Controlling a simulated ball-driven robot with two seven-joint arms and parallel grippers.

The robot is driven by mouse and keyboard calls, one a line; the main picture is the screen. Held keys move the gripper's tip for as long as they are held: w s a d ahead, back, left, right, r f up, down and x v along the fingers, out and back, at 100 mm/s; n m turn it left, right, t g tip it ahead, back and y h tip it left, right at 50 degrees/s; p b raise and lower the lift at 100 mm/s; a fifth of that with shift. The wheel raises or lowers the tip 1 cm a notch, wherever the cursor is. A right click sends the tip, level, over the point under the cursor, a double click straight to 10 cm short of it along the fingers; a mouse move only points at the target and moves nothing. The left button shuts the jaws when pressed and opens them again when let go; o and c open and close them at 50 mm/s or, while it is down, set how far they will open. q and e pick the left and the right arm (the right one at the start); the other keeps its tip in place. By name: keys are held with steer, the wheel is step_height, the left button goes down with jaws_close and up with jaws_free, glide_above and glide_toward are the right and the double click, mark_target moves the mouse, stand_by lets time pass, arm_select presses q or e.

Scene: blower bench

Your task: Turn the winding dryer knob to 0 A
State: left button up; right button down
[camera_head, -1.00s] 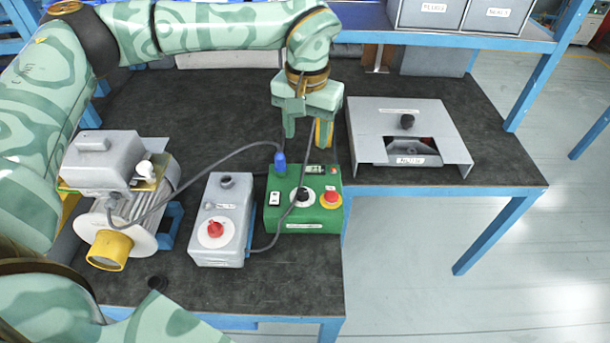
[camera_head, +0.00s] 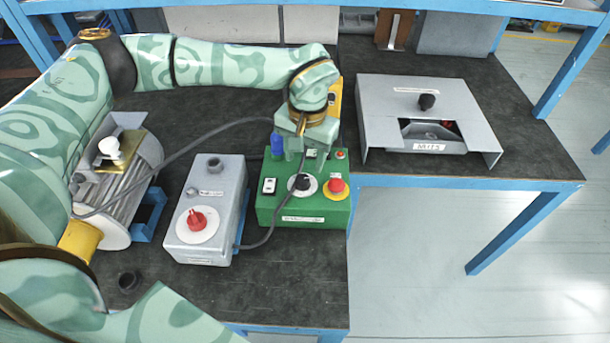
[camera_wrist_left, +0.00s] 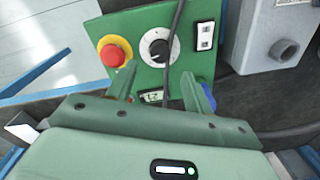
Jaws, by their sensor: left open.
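A green control box (camera_head: 320,215) stands on the bench, with a black knob (camera_head: 301,183) on a white round dial. The knob also shows in the left wrist view (camera_wrist_left: 157,47), with a pale pointer mark; its scale figures are too small to read. My left gripper (camera_head: 304,160) is open and empty above the box's back part. My right gripper is out of view.
A grey box with a red knob (camera_head: 197,220) stands left of the green box. A black cable (camera_head: 262,238) runs close by the dial. A motor (camera_head: 120,205) stands farther left. A grey housing (camera_head: 420,95) is at right. The bench in front is mostly clear.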

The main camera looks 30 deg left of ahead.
mark_target(303, 178)
arm_select(q)
step_height(303, 178, down, 6)
steer(key=shift+a+b, duration=0.1)
steer(key=shift+b, duration=0.55)
steer(key=c, duration=1)
